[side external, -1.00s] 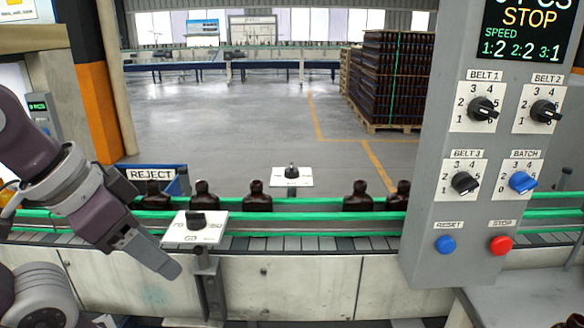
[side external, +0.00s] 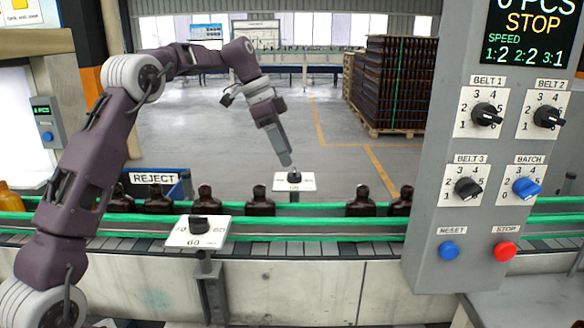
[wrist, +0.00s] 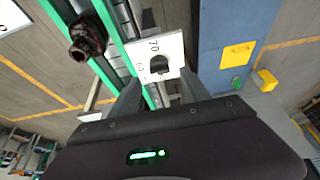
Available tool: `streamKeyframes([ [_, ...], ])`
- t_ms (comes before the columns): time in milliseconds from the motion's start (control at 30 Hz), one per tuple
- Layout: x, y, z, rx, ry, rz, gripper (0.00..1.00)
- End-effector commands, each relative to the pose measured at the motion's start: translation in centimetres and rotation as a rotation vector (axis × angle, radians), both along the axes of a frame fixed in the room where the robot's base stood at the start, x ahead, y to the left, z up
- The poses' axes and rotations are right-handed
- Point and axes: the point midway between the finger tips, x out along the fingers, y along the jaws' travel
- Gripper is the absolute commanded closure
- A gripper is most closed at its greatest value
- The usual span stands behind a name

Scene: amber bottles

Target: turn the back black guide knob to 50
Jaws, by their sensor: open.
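The back black guide knob (side external: 294,177) sits on a white dial plate (side external: 282,186) behind the far green rail. In the wrist view the knob (wrist: 159,65) shows just ahead of the fingers, with "70" and a fainter number on its plate (wrist: 172,46). My gripper (side external: 288,163) is just above the knob, tilted down towards it. In the wrist view my gripper (wrist: 158,92) is open, its fingers on either side below the knob and apart from it. The front guide knob (side external: 198,222) stands on its own white plate, with "60" readable.
Dark amber bottles (side external: 260,201) stand in a row on the conveyor between green rails (side external: 320,236). A grey control panel (side external: 430,200) with knobs and buttons stands at the right. A blue REJECT bin (side external: 178,187) is behind the conveyor at left.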

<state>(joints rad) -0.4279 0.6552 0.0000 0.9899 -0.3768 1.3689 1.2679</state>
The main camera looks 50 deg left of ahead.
Motion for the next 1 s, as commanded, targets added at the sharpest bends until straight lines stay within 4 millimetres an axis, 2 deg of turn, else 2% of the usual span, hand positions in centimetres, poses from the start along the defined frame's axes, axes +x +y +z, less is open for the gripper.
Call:
streamKeyframes([
  [100,0.6,-0.8,-2.3,-0.001,0.004,-0.001,0.45],
  [200,1.0,-1.2,-3.7,0.000,0.002,0.001,0.45],
  [333,1.3,-1.4,-4.5,0.002,0.001,0.001,0.45],
  [533,1.3,-1.4,-4.6,0.002,0.000,0.002,0.45],
  [567,1.3,-1.4,-4.6,0.002,0.000,0.002,0.47],
  [833,1.3,-1.4,-4.5,0.002,0.000,0.002,1.00],
  [1000,1.3,-1.4,-4.5,0.002,-0.001,0.007,1.00],
])
